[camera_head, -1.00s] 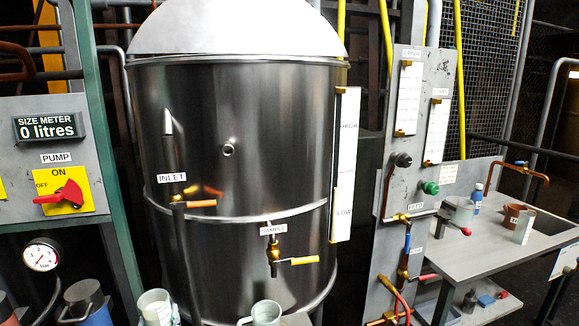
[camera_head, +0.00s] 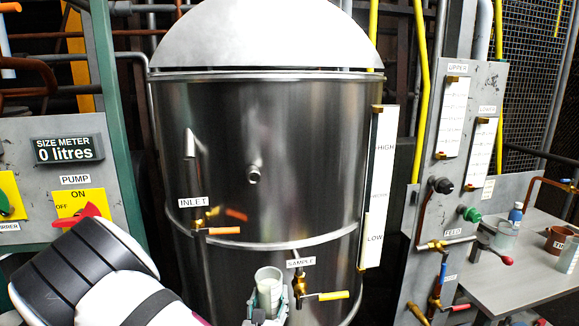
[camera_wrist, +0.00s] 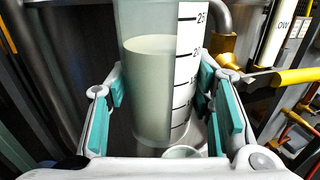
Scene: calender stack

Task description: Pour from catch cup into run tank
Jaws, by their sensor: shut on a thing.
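A clear graduated cup (camera_wrist: 155,95), which I take for the catch cup, holds pale milky liquid and has a white strip with black marks. My gripper (camera_wrist: 162,98) is shut on it, with teal pads at both sides. In the head view the cup (camera_head: 269,289) appears upright in front of the lower part of the large steel tank, just left of the SAMPLE valve. This steel tank (camera_head: 262,135), with a pale domed top, carries INLET and SAMPLE labels. No run tank label is readable, so I cannot tell whether this is it.
The SAMPLE valve's yellow handle (camera_head: 326,296) is close right of the cup. The INLET valve's orange handle (camera_head: 222,231) is above left. A pale round rim (camera_wrist: 183,152) shows below the held cup. A bench (camera_head: 500,270) with small vessels stands at right.

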